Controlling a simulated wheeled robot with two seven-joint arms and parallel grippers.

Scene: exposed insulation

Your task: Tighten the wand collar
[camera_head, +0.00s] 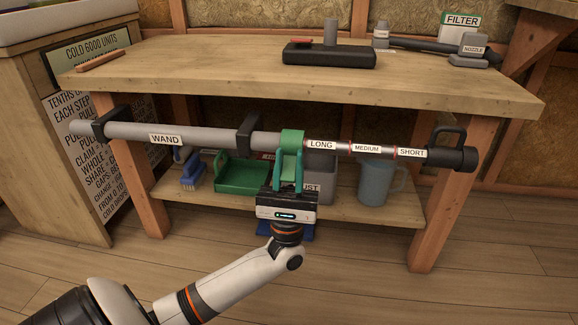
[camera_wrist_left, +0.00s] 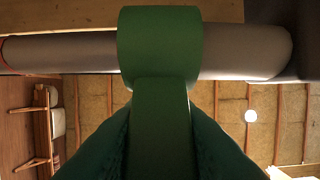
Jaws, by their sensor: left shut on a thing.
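The grey wand (camera_head: 210,137) lies level along the front of the workbench, held in black brackets. A thinner metal tube marked LONG, MEDIUM and SHORT (camera_head: 383,150) extends from its right part to a black end piece. The green wand collar (camera_head: 292,137) sits around the wand just left of the LONG label. My left gripper (camera_head: 288,172) comes up from below, its green fingers shut on the collar's downward tab. In the left wrist view the collar (camera_wrist_left: 160,45) wraps the tube and its tab (camera_wrist_left: 160,115) runs between the fingers. My right gripper is not in view.
The workbench top (camera_head: 200,75) holds a dark floor head (camera_head: 330,55), a nozzle (camera_head: 472,48) and a filter box (camera_head: 460,25). The lower shelf (camera_head: 345,208) holds a green tray (camera_head: 240,178), a blue brush (camera_head: 193,172), a grey dust bin (camera_head: 320,185) and a blue jug (camera_head: 378,185). The floor in front is clear.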

